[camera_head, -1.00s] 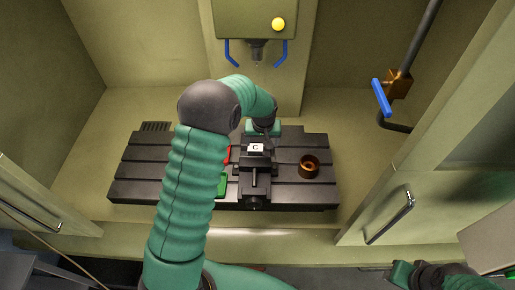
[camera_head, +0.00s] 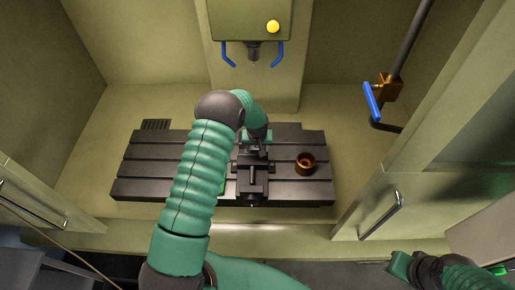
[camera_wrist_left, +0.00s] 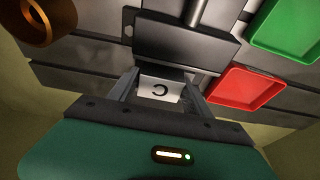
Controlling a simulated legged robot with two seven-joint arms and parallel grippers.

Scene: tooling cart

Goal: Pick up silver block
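The silver block (camera_wrist_left: 160,91), with a letter C on its pale face, is at the vise (camera_wrist_left: 185,45) in the left wrist view. In the head view my gripper mostly hides it over the vise (camera_head: 253,180). My left gripper (camera_head: 258,146) is down at the vise; in the left wrist view its fingers (camera_wrist_left: 162,85) stand on either side of the block. They look open, with narrow gaps at the block's sides. My right gripper (camera_head: 399,266) is at the lower right, away from the vise; its finger state is unclear.
The slotted black table (camera_head: 300,190) carries a copper-brown ring (camera_head: 305,164) right of the vise. A red tray (camera_wrist_left: 245,87) and a green tray (camera_wrist_left: 288,28) lie beside the vise. The machine spindle (camera_head: 253,52) hangs behind; a door handle (camera_head: 381,216) is at right.

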